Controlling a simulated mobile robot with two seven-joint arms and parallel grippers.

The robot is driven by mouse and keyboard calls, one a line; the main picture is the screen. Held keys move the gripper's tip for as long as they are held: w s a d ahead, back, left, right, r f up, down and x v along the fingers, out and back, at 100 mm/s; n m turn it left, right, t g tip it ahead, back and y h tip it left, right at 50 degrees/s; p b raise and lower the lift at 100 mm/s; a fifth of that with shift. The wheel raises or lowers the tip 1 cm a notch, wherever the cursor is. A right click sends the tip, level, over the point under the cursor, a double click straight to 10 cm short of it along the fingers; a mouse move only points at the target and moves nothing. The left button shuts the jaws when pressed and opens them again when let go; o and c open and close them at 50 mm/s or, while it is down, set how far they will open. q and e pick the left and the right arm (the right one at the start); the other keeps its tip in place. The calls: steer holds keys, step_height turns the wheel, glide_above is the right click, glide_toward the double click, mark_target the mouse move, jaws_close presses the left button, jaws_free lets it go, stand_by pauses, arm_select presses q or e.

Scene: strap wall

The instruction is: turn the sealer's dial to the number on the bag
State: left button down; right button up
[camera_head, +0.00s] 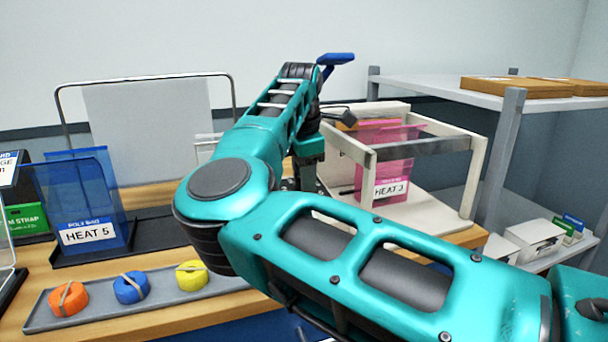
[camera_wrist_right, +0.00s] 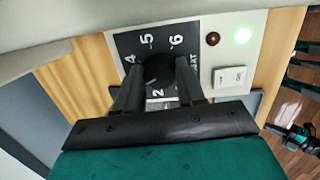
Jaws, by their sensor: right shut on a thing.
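The sealer (camera_head: 388,152) has a pale frame and stands on the wooden counter at the right. A pink bag (camera_head: 365,160) in it carries a HEAT label whose digit looks like 3 but is small. In the right wrist view, the black dial (camera_wrist_right: 158,70) sits on a dark plate with 2, 4, 5 and 6 readable. My right gripper (camera_wrist_right: 160,84) is shut on the dial, one finger on each side. The fingers cover part of the scale, and I cannot tell the dial's setting. A black and teal part (camera_wrist_right: 296,136), perhaps my left gripper, shows small at the right.
A blue bag (camera_head: 85,208) marked HEAT 5 stands on a black tray at the left. A grey tray (camera_head: 225,282) holds orange, blue and yellow rolls. In the wrist view, a green light (camera_wrist_right: 242,35) glows beside a white switch (camera_wrist_right: 231,77). A shelf (camera_head: 430,88) stands at the right.

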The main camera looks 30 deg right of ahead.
steer(key=o, duration=1)
arm_select(q)
steer(key=shift+w+a, duration=0.1)
arm_select(e)
steer(key=shift+o, duration=0.2)
steer(key=shift+r, duration=0.5)
arm_select(q)
steer(key=shift+s+a+r+p, duration=0.25)
steer(key=shift+s+a+p, duration=0.2)
steer(key=shift+p, duration=0.75)
arm_select(e)
steer(key=v, duration=1.1)
arm_select(q)
steer(key=shift+r, duration=0.1)
arm_select(e)
steer(key=shift+a, duration=0.1)
